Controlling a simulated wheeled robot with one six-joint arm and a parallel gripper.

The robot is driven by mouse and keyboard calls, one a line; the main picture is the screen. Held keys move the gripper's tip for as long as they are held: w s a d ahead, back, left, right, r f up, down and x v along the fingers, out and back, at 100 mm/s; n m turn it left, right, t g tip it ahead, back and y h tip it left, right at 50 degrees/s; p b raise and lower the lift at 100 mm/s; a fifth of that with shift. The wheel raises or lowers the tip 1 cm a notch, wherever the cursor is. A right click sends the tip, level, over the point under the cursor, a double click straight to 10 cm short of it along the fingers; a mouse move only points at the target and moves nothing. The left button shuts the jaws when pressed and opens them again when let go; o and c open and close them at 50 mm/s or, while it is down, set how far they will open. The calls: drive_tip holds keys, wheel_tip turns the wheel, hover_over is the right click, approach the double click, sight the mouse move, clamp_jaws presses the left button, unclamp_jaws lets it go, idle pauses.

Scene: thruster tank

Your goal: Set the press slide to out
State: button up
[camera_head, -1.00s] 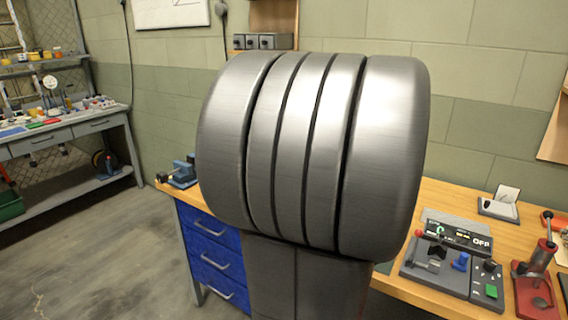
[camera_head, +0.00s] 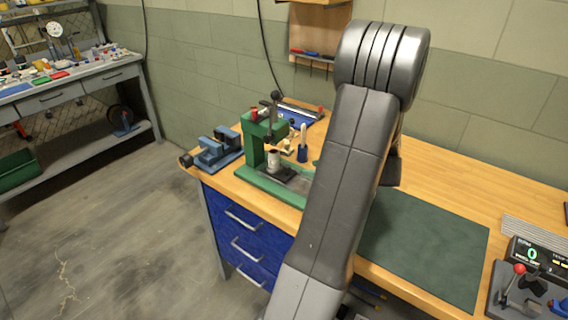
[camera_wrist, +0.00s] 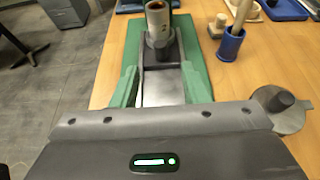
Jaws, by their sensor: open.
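The green press (camera_head: 252,148) stands at the left end of the wooden bench, with a dark knob on its lever at the top. Its slide (camera_head: 288,173) appears as a dark and grey piece low on the green base, with a pale cylinder (camera_head: 273,158) upright there. I cannot tell the slide's position. My gripper (camera_wrist: 158,130) is open, above the near end of the press; its fingertips are not clear. My arm hides it in the head view.
A blue vise (camera_head: 215,150) stands left of the press. A blue cup (camera_wrist: 231,42) with a wooden-handled tool stands to the right, and a grey round knobbed piece (camera_wrist: 283,108) is nearer. A green mat (camera_head: 430,245) and a control panel (camera_head: 530,280) lie farther right.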

sight(288, 166)
drive_tip(key=p+x, duration=0.1)
drive_tip(key=x, duration=1)
drive_tip(key=shift+f, duration=0.1)
clamp_jaws()
